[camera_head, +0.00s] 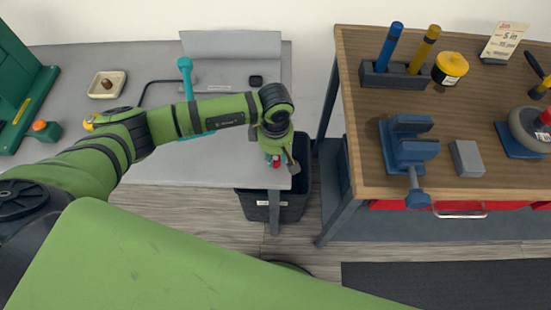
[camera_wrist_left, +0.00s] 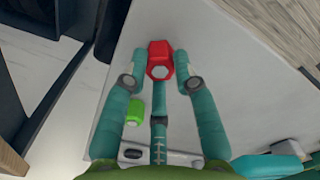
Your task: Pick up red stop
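The red stop (camera_wrist_left: 160,58) is a small red piece with a six-sided face. In the left wrist view it sits between the fingertips of my left gripper (camera_wrist_left: 161,62), above the pale tabletop. The teal fingers stand on both sides of it, with a third finger just below it. Whether they touch or grip it cannot be told. In the head view my left gripper (camera_head: 276,158) points down at the front right corner of the grey table (camera_head: 210,172). A bit of the red stop (camera_head: 277,162) shows there, mostly hidden by the gripper. My right gripper is not in view.
A green block (camera_wrist_left: 133,112) lies beside the fingers. A dark bin (camera_head: 257,207) stands under the table corner. A wooden workbench (camera_head: 375,100) with a blue vise (camera_head: 408,150) is to the right, across a narrow gap. A small tray (camera_head: 107,85) lies at the left.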

